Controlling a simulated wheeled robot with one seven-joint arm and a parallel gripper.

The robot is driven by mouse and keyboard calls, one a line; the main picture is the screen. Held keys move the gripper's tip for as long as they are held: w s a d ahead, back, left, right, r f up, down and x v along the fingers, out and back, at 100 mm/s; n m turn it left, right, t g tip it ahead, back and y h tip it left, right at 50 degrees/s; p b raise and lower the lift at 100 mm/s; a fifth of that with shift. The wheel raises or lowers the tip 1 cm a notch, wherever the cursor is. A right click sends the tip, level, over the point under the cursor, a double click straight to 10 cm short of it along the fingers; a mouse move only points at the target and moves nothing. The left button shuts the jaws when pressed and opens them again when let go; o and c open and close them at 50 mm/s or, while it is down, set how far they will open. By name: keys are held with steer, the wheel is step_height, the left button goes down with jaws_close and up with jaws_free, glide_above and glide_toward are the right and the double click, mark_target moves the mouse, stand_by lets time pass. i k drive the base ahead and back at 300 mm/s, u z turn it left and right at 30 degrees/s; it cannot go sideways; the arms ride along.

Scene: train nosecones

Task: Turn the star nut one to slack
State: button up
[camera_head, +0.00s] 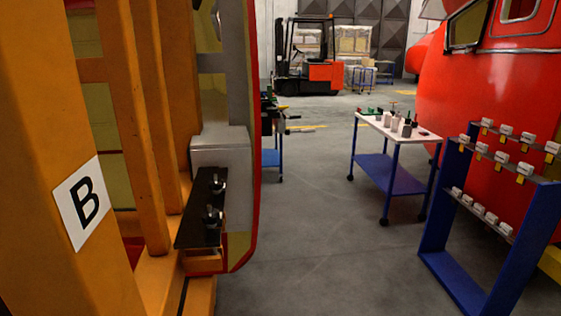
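Two dark star-shaped nuts sit on a black plate (192,225) at the lower left of the head view. The upper nut (217,184) is near the plate's far end, and the lower nut (211,217) is closer to me. Bright metal shows at both. I cannot tell which is number one, or how tight either is. The plate is at the foot of an orange frame (150,120), beside a grey block (220,150). My gripper is not in view, and nothing is seen touching the nuts.
A "B" sign (79,203) marks the near orange post. A white-topped trolley (385,127) with small items and a blue rack (530,230) stand right, beside a red nosecone (480,90). A forklift (305,60) is at the back. The grey floor (310,220) between is clear.

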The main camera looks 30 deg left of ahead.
mark_target(216, 187)
steer(key=u, duration=0.35)
steer(key=i, duration=1.75)
steer(key=u, duration=1.6)
steer(key=i, duration=0.8)
steer(key=u, duration=1.05)
steer(key=i, duration=0.25)
steer(key=u, duration=0.15)
